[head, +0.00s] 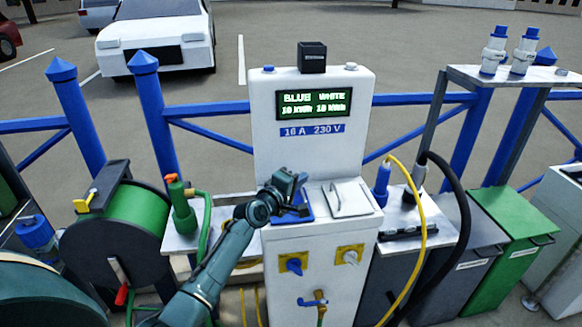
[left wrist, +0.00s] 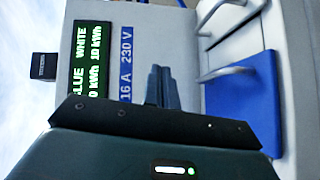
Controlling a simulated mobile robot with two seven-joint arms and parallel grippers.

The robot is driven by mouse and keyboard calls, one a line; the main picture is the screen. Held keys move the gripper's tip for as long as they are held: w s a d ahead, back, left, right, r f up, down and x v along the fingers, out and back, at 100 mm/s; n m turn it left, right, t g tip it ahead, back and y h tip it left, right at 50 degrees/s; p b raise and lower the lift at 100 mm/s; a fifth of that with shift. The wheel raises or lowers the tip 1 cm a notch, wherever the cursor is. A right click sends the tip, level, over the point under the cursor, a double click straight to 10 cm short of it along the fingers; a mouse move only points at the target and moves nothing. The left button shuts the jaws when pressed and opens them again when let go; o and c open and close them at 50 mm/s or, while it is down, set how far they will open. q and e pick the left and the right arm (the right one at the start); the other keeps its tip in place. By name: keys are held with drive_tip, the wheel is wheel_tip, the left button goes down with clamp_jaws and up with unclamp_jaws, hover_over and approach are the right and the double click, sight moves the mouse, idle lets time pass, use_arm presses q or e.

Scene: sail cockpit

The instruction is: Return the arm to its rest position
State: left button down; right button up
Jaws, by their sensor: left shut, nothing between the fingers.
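My left arm reaches up from the bottom of the head view. My left gripper (head: 290,183) is at its end, in front of the white power pedestal (head: 312,158). It partly covers the blue socket lid (head: 304,209) in that view. In the left wrist view the fingers (left wrist: 162,85) are together with nothing between them, seen against the pedestal's face. The blue lid (left wrist: 246,102) with its grey handle lies to their right there. I cannot tell whether the gripper touches the lid. My right gripper is in neither view.
A white lid (head: 348,199) sits beside the blue one, above two rotary switches (head: 292,264) and a blue tap (head: 314,301). A green hose reel (head: 130,215) and green bottle (head: 180,205) stand left. A yellow cable (head: 423,225), black cable, shelf and bins crowd the right.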

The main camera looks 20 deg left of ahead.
use_arm(q)
drive_tip(key=s+d+r+p, duration=0.1)
drive_tip(key=s+d+r, duration=0.2)
drive_tip(key=s+r, duration=0.2)
drive_tip(key=s+d+f+m+g, duration=0.3)
drive_tip(key=s+f+m, duration=0.4)
drive_tip(key=s+f, duration=0.5)
drive_tip(key=s+d+f+m+g, duration=0.1)
drive_tip(key=s+d+f+m, duration=0.1)
drive_tip(key=s, duration=0.4)
drive_tip(key=s+d+f+m+g, duration=0.1)
drive_tip(key=s+d+f+m, duration=0.1)
drive_tip(key=s+f+m, duration=0.3)
drive_tip(key=s+d+f+m+g, duration=0.1)
drive_tip(key=s+f+m, duration=0.2)
drive_tip(key=s, duration=0.5)
drive_tip(key=shift+s+d+f, duration=0.25)
drive_tip(key=shift+d+f, duration=0.05)
drive_tip(key=shift+d, duration=0.1)
